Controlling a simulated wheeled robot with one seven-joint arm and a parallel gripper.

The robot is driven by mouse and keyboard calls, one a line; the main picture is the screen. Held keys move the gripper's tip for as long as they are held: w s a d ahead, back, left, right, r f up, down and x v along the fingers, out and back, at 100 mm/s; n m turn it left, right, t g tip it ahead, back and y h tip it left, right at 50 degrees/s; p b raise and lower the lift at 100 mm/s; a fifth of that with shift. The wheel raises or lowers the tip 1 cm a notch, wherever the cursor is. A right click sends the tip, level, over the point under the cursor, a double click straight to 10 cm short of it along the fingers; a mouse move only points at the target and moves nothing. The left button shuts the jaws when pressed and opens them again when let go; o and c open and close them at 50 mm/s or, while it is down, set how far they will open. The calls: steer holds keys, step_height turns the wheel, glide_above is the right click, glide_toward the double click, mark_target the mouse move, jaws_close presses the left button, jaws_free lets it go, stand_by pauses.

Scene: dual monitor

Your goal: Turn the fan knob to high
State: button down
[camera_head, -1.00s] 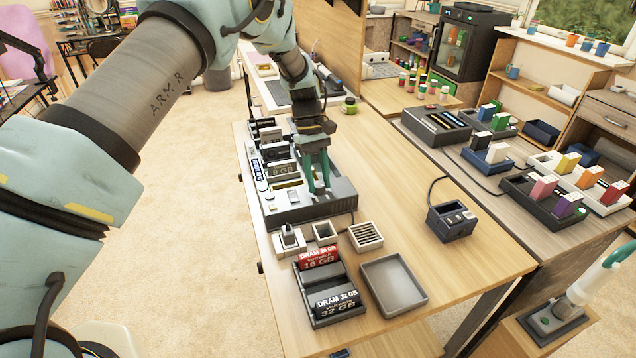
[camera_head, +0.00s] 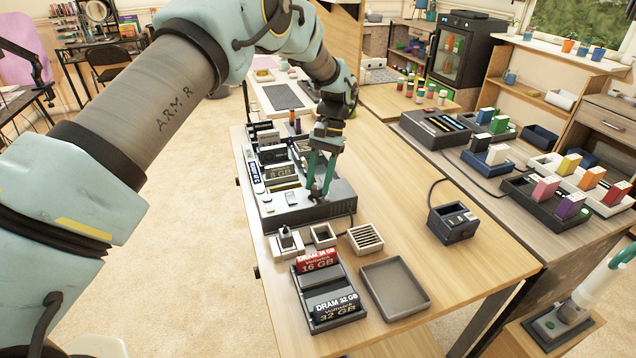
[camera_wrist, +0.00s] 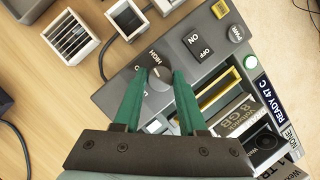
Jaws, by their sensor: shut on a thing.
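The fan knob (camera_wrist: 160,79) is a dark round dial on the grey console, seen in the wrist view beside a white "HIGH" label (camera_wrist: 156,59). My gripper (camera_wrist: 159,74) points down at the console, its two green fingers on either side of the knob and shut on it. The fingers hide part of the knob, and I cannot tell exactly where its pointer stands. In the head view my gripper (camera_head: 318,189) is at the right part of the console (camera_head: 297,212), where the knob is hidden.
Memory modules stand in the console. Small holders (camera_head: 365,238), a DRAM rack (camera_head: 328,290) and an empty tray (camera_head: 395,288) are in front. The table's right side is mostly clear.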

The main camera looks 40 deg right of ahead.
steer(key=shift+m+t, duration=0.7)
steer(key=shift+m, duration=1.2)
steer(key=shift+c, duration=2.3)
jaws_free()
steer(key=b+v, duration=0.2)
steer(key=v, duration=0.8)
steer(key=shift+s+d+r+b, duration=0.15)
steer(key=shift+d+r+b, duration=0.1)
steer(key=shift+r+b, duration=0.05)
